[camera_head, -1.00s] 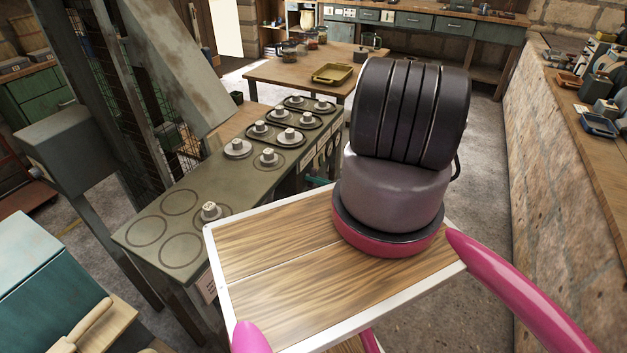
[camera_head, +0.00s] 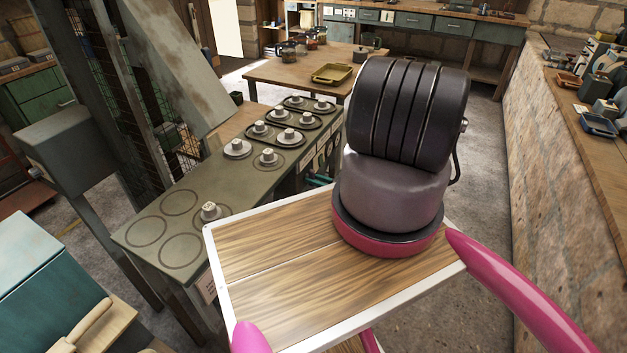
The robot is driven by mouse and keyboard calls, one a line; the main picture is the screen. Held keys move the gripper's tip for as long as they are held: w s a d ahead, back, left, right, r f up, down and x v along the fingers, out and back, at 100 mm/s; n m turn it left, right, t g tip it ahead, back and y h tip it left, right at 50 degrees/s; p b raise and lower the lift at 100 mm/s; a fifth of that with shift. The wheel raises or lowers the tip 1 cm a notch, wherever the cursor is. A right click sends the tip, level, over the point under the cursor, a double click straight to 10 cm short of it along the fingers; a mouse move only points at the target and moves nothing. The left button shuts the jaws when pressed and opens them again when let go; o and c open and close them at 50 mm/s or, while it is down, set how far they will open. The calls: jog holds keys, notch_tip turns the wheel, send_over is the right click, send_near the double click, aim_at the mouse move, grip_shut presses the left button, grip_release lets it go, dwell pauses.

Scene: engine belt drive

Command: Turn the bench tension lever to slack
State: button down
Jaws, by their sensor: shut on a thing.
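The green-grey work bench (camera_head: 150,225) stands left of my arm, with several grey pulleys on round discs (camera_head: 237,149) and empty ring marks on its top. White labels (camera_head: 308,168) line its right-hand side, partly behind my wooden-topped body.
A wooden table (camera_head: 290,75) with a yellow tray (camera_head: 333,73) and jars stands behind. A stone-walled counter (camera_head: 560,180) runs along the right. A metal frame with mesh (camera_head: 165,120) rises left of the bench. Grey floor lies open between bench and counter.

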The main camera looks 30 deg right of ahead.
jog(key=shift+s+f, duration=0.1)
jog(key=c, duration=0.7)
grip_release()
jog(key=v, duration=1)
jog(key=shift+s+d, duration=0.25)
jog(key=shift+d, duration=0.05)
